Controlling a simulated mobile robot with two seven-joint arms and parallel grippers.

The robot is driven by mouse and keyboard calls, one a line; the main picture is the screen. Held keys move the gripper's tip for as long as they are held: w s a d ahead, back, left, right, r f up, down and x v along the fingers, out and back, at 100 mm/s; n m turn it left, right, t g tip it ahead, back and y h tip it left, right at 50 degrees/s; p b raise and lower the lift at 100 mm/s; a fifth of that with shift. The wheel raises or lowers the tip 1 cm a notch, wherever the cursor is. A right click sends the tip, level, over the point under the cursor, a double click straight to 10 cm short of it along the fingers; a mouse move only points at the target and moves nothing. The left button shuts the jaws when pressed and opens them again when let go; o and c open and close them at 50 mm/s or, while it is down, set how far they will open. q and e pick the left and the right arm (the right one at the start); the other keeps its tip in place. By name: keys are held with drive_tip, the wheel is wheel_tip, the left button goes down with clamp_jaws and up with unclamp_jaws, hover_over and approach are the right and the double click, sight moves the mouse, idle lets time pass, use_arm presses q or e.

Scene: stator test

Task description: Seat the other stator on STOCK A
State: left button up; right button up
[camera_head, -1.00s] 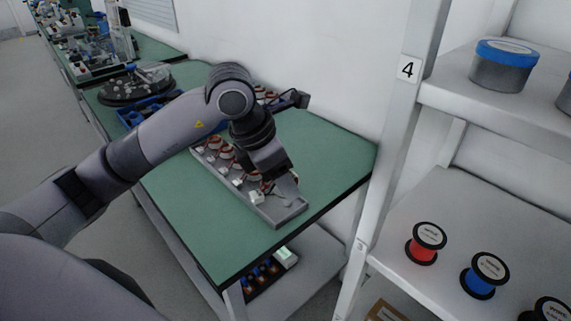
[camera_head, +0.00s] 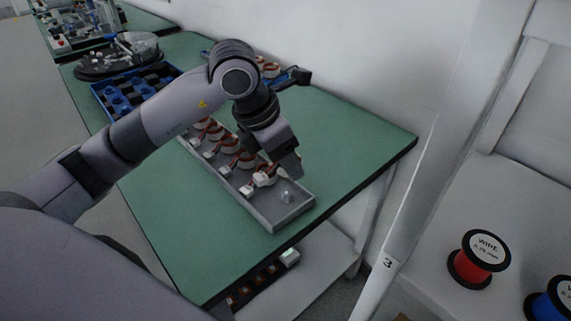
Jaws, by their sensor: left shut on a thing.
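A long grey tray (camera_head: 265,213) lies on the green bench, with a row of stators (camera_head: 225,145) in it, copper-coloured with white connector blocks. No STOCK A label is readable, so I cannot tell whether this tray bears that name. My left gripper (camera_head: 281,171) points down over the near part of the tray. It is shut on a stator (camera_head: 264,179), mostly hidden by the fingers; whether it touches the tray is unclear. A bare peg (camera_head: 287,197) stands at the tray's near end. My right gripper is not in view.
More stators (camera_head: 268,68) show behind my arm near the wall. A blue compartment tray (camera_head: 125,97) and a dark round fixture (camera_head: 117,58) are farther along the bench. Shelving with a red wire spool (camera_head: 478,260) stands at right. The bench right of the tray is clear.

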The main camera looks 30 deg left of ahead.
sight(286, 196)
use_arm(q)
drive_tip(key=shift+f+b, duration=0.95)
drive_tip(key=shift+f, duration=0.4)
drive_tip(key=shift+f+b, duration=0.65)
drive_tip(key=shift+f, duration=0.3)
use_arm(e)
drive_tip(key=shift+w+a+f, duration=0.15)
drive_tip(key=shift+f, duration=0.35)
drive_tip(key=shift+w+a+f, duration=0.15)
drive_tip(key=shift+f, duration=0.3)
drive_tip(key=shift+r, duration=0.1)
use_arm(q)
drive_tip(key=shift+f, duration=0.15)
drive_tip(key=shift+f+b, duration=0.9)
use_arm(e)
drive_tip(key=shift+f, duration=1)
use_arm(q)
drive_tip(key=shift+f+b, duration=0.25)
drive_tip(key=shift+b, duration=0.05)
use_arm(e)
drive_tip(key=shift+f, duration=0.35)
